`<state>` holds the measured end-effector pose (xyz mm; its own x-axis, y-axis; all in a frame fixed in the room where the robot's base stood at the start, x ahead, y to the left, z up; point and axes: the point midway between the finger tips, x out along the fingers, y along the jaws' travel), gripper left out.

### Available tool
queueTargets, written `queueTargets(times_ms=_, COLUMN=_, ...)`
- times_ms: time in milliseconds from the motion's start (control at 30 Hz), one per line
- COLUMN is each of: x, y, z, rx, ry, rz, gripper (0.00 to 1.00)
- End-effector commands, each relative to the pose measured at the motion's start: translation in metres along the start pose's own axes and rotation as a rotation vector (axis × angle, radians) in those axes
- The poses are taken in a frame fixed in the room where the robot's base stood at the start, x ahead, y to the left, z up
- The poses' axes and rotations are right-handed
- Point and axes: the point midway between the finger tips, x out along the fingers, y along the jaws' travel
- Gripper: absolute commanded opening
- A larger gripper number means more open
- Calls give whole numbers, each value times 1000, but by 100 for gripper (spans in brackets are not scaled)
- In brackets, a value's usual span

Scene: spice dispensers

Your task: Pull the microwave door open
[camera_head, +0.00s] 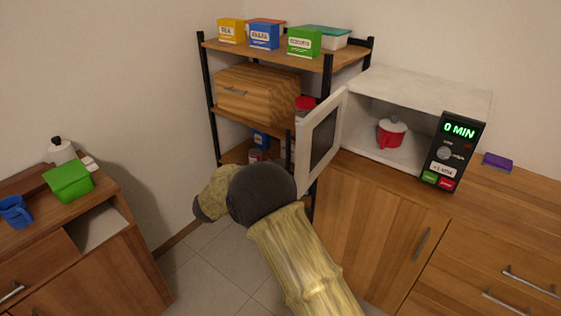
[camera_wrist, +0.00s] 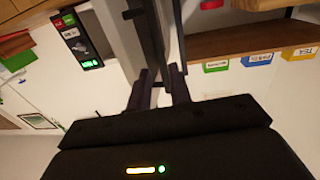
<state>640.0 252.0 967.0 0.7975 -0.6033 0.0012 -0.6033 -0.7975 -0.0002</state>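The white microwave (camera_head: 421,86) sits on the wooden counter at the right. Its white-framed door (camera_head: 322,136) stands wide open, swung out to the left side of the cavity. A red pot with a white lid (camera_head: 392,132) stands inside. The black control panel (camera_head: 453,150) shows "0 MIN" in green; the panel also shows in the wrist view (camera_wrist: 78,40). My gripper (camera_wrist: 160,84) is in the wrist view with its two dark fingers apart and a pale gap between them. In the head view my arm hides it. I cannot tell whether the fingers touch the door.
A black-posted wooden shelf (camera_head: 330,62) with a breadbox (camera_head: 258,93) and colored boxes stands behind the door. A purple sponge (camera_head: 497,160) lies right of the microwave. A cabinet (camera_head: 110,270) with a green box (camera_head: 68,181) and blue mug (camera_head: 15,212) stands left. Tiled floor lies between.

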Motion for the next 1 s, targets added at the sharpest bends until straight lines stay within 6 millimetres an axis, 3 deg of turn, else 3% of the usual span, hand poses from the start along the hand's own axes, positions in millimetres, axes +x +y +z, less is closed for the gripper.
queueTargets(times_ms=200, x=-45, y=-1, z=0, rx=-1, ry=0, rz=-3, gripper=20)
queueTargets(times_ms=400, x=-76, y=0, z=0, rx=0, ry=1, rz=-1, gripper=20)
queueTargets(times_ms=1000, x=-85, y=0, z=0, rx=0, ry=1, rz=2, gripper=20)
